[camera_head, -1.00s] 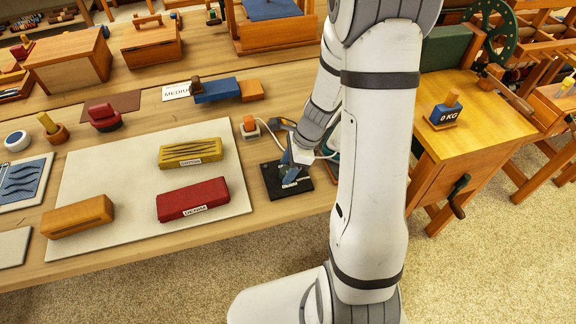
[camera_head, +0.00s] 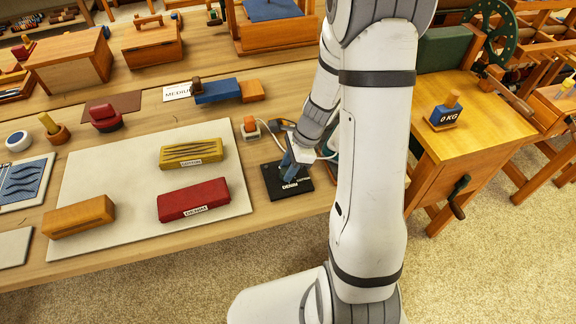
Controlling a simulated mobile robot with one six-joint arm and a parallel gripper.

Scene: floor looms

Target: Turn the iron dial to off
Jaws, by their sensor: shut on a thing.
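A black dial plate (camera_head: 270,178) with white lettering lies near the front edge of the table; the word DENIM reads on its front part. My gripper (camera_head: 289,172) reaches down over the plate from behind my arm, its blue-grey fingers shut on the dial. The dial itself is mostly hidden by the fingers, so its pointer cannot be made out. The iron (camera_head: 333,138) is only partly seen behind my arm, with a pale cord running to an orange and white piece (camera_head: 250,127) on the table.
A pale board (camera_head: 120,190) to the left holds a red block labelled DENIM (camera_head: 193,200), a yellow block (camera_head: 191,153) and an orange block (camera_head: 78,217).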

